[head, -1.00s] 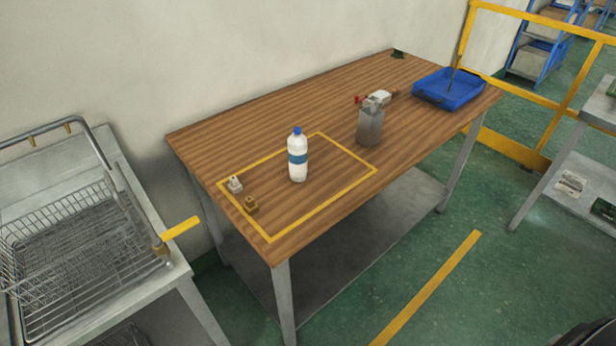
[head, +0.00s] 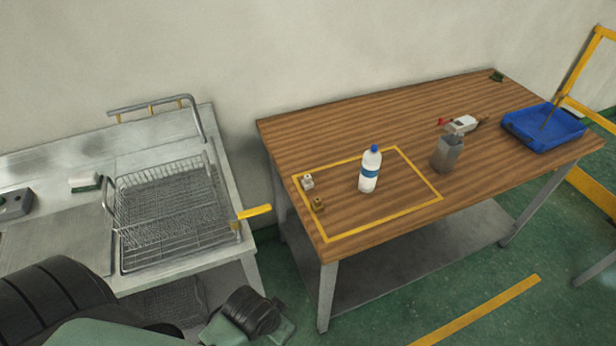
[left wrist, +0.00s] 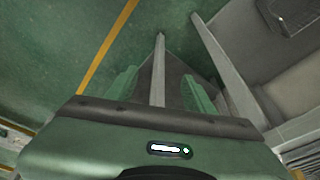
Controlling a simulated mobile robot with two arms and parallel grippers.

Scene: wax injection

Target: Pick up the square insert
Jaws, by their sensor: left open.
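Two small parts lie at the left side of the yellow-outlined area on the wooden table: a pale grey blocky part (head: 307,182) and, just in front of it, a brass-coloured blocky part (head: 318,204). Both are too small to tell which is the square insert. My left gripper (left wrist: 160,88) is open and empty in the left wrist view, its green fingers spread above the floor and a table leg. Neither part shows in that view. In the head view only dark and green links of my arm show at the bottom left. My right gripper is in no view.
A white bottle with a blue cap (head: 370,170) stands inside the outline on the wooden table (head: 350,115). A grey container (head: 447,154) and a blue tray (head: 543,129) are further right. A metal sink bench with a wire basket (head: 170,215) and yellow handle (head: 254,212) stands left.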

